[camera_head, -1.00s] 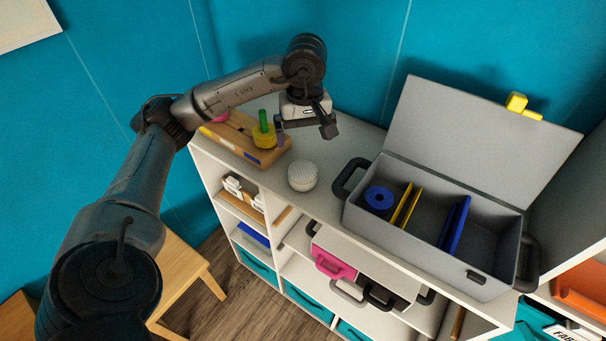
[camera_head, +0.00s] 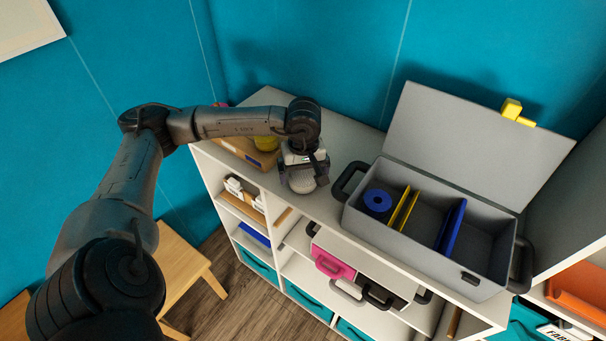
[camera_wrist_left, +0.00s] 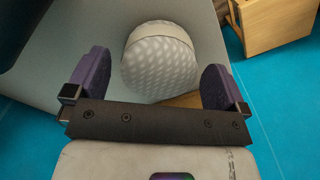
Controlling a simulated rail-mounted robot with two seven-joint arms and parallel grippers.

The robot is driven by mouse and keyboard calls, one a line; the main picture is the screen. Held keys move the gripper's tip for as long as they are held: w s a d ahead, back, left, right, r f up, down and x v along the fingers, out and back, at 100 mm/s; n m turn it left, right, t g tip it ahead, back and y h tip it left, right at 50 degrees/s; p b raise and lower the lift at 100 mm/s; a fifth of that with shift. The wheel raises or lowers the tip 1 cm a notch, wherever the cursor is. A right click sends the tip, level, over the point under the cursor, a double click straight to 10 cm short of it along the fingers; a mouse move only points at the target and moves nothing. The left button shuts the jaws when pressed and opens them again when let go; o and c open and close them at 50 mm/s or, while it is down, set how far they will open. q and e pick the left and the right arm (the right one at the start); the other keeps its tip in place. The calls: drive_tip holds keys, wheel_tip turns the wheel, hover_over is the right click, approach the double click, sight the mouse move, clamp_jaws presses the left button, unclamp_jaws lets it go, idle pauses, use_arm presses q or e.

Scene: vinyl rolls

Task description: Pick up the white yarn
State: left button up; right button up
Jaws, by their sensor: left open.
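The white yarn (camera_head: 302,184) is a round white ball with a textured surface on the white shelf top. In the head view, my left gripper (camera_head: 303,178) is right over it and hides part of it. In the left wrist view the yarn (camera_wrist_left: 160,62) lies ahead, between the two purple finger pads of my open left gripper (camera_wrist_left: 150,80). The fingers stand apart on either side, and I cannot tell whether they touch it. My right gripper is not in view.
A grey open case (camera_head: 408,238) with a blue roll (camera_head: 377,201) and dividers stands to the right. Free shelf top (camera_head: 345,140) lies behind the yarn.

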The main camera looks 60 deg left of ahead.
use_arm(q)
drive_tip(key=shift+f, duration=1.25)
drive_tip(key=c, duration=0.9)
